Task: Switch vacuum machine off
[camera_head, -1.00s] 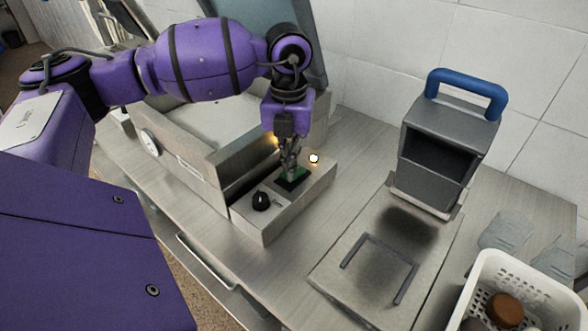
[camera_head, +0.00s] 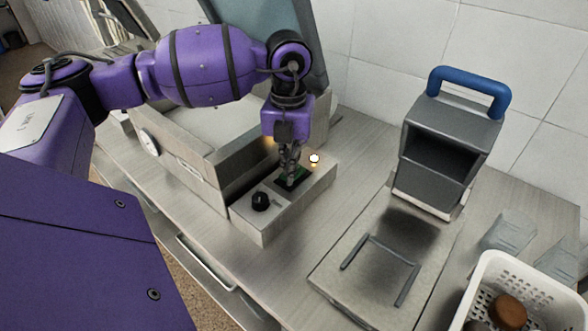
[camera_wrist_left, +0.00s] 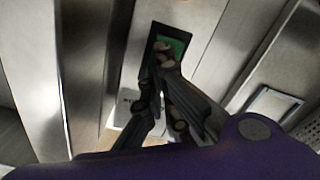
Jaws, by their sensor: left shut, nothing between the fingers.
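The vacuum machine (camera_head: 190,172) is a grey metal box with a gauge on its front and its lid raised at the back. Its control panel (camera_head: 272,222) on the right side carries a black knob (camera_head: 260,201), a small green display and a glowing round light (camera_head: 314,158). My left gripper (camera_head: 290,180) is shut and empty, pointing down at the green display and partly hiding it. In the left wrist view the fingertips (camera_wrist_left: 168,66) lie over the lower part of the display (camera_wrist_left: 178,44); I cannot tell whether they touch. My right gripper is not in view.
To the right stands a grey device with a blue handle (camera_head: 470,88) and a flat plate (camera_head: 330,265) in front. A white perforated basket (camera_head: 480,292) with brown items is at the lower right, near clear containers (camera_head: 508,232). A strip of bare counter (camera_head: 345,190) lies between the machines.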

